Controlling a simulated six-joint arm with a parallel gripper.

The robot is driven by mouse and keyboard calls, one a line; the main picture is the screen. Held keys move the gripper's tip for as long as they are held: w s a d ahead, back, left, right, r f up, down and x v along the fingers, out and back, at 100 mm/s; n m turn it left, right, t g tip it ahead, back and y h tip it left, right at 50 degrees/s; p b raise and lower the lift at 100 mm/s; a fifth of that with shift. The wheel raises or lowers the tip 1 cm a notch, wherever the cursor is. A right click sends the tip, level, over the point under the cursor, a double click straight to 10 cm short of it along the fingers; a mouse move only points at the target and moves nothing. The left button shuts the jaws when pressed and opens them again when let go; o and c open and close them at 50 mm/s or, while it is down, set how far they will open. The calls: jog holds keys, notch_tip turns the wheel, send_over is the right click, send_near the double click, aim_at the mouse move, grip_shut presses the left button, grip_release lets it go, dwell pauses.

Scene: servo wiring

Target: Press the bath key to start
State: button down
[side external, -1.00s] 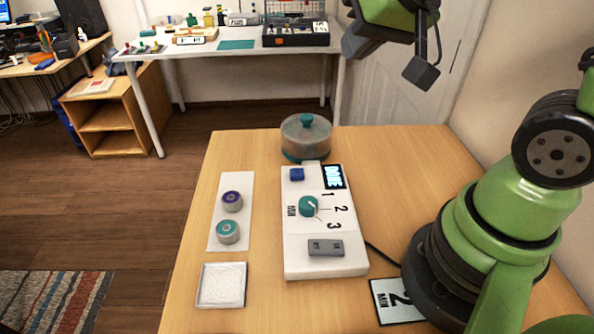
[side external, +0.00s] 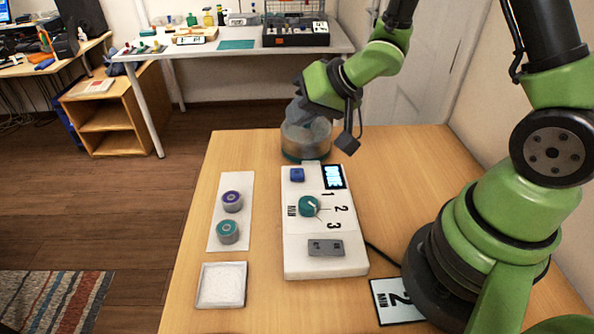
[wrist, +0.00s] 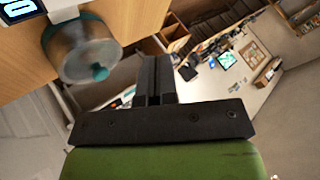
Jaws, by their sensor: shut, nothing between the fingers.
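A white control unit (side external: 297,262) lies on the wooden table. It has a blue key (side external: 297,175) at its far left, a lit display (side external: 334,177), a teal dial (side external: 308,206) marked 1, 2, 3 MIN, and a grey rocker-like key (side external: 325,248) at the near end. I cannot tell from lettering which is the bath key. A round translucent pot (side external: 300,148) with teal trim stands behind the unit; its teal knob shows in the wrist view (wrist: 100,72). My gripper (wrist: 154,80) is shut and empty, high near the pot; in the side view it hides the pot's top.
Two round spools, purple-topped (side external: 231,201) and teal-topped (side external: 228,232), stand on a white strip left of the unit. A white square tray (side external: 221,303) lies nearer. A "2 MIN" card (side external: 397,301) lies by my base. The table right of the unit is mostly clear.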

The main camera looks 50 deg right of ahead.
aim_at(299, 171)
jog(key=shift+f, duration=0.1)
jog(key=shift+f, duration=4.3)
jog(key=shift+f, duration=0.1)
jog(key=shift+f, duration=0.3)
jog(key=shift+f, duration=0.5)
jog(key=shift+r, duration=0.95)
jog(key=shift+r, duration=2.5)
